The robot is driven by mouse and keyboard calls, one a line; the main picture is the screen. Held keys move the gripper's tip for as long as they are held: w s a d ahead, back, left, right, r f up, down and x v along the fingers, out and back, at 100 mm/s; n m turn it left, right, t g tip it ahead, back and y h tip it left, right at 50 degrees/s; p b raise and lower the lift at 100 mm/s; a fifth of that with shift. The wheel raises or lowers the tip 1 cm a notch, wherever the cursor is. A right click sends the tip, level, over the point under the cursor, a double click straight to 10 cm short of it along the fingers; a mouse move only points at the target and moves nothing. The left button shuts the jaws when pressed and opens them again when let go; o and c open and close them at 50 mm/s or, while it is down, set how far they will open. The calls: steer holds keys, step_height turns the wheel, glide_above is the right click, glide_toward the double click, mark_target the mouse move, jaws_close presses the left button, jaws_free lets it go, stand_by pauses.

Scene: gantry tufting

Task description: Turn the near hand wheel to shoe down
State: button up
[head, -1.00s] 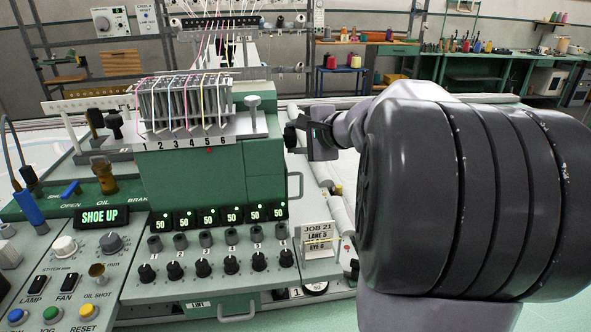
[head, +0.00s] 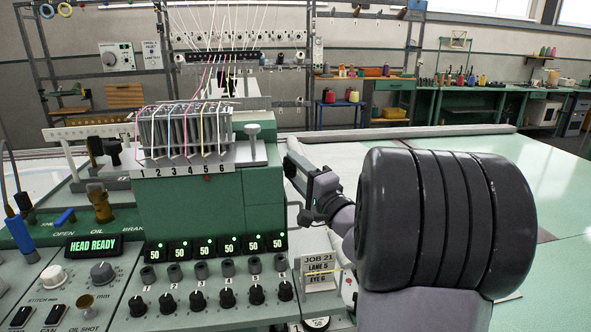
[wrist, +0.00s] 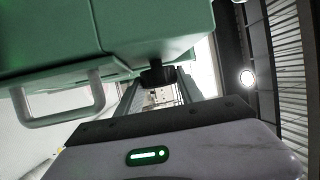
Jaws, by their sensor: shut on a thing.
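The near hand wheel (wrist: 157,76) shows in the wrist view as a dark round knob under the green machine head (wrist: 150,25). My gripper (wrist: 160,90) has a finger on either side of it and is shut on it. In the head view my gripper (head: 292,165) is at the right side of the green machine head (head: 210,205), and the wheel is hidden there. The machine's display (head: 93,246) reads "HEAD READY".
A green handle (wrist: 65,105) sticks out left of my gripper in the wrist view. A job card (head: 318,271) stands at the panel's right end, beside rows of black knobs (head: 226,297). A pale table surface (head: 440,142) lies open behind my arm.

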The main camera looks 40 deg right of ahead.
stand_by(0.6)
steer(key=o, duration=1.4)
steer(key=v, duration=1.7)
steer(key=shift+s+f, duration=0.15)
steer(key=shift+f, duration=0.1)
